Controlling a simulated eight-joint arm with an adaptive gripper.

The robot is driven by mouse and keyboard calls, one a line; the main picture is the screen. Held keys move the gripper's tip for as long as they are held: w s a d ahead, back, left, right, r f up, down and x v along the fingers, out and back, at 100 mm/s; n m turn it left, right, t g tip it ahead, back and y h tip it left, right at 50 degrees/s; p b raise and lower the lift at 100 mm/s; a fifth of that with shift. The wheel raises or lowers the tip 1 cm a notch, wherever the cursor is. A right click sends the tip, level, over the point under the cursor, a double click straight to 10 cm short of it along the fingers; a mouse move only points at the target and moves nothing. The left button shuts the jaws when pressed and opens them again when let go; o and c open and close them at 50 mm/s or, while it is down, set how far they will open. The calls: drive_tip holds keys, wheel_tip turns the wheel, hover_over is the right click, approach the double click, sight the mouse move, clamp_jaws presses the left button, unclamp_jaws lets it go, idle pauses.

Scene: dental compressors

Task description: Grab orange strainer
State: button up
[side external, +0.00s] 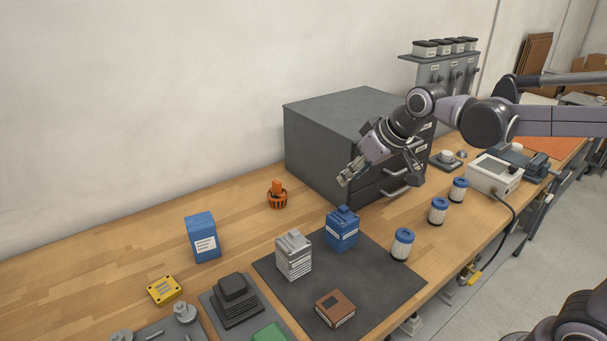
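The orange strainer (277,196) stands upright on the wooden bench, near the wall and left of the grey drawer cabinet. It has a ribbed, cage-like base and a narrower neck on top. My gripper (345,178) is in the air in front of the cabinet, to the right of the strainer and apart from it. The fingers point down and left. They are small in this view, and I cannot tell how far apart they are. Nothing is visible held in them.
A grey drawer cabinet (340,102) stands behind my gripper. A dark mat (385,290) holds a blue block (342,229), a grey block (293,255) and a brown box (335,308). A blue box (202,238) stands left of the strainer. Bench around the strainer is clear.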

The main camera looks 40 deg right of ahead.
drive_tip(key=w+a, duration=0.1)
drive_tip(key=w, duration=0.8)
drive_tip(key=n, duration=0.1)
approach(278, 182)
drive_tip(key=shift+y, duration=0.3)
drive_tip(key=x, duration=0.5)
drive_tip(key=shift+w+d, duration=0.2)
drive_tip(key=shift+d, duration=0.2)
drive_tip(key=shift+s+x, duration=0.2)
drive_tip(key=shift+x, duration=2.8)
drive_tip(key=shift+a+f, duration=0.1)
drive_tip(key=shift+a, duration=0.05)
clamp_jaws()
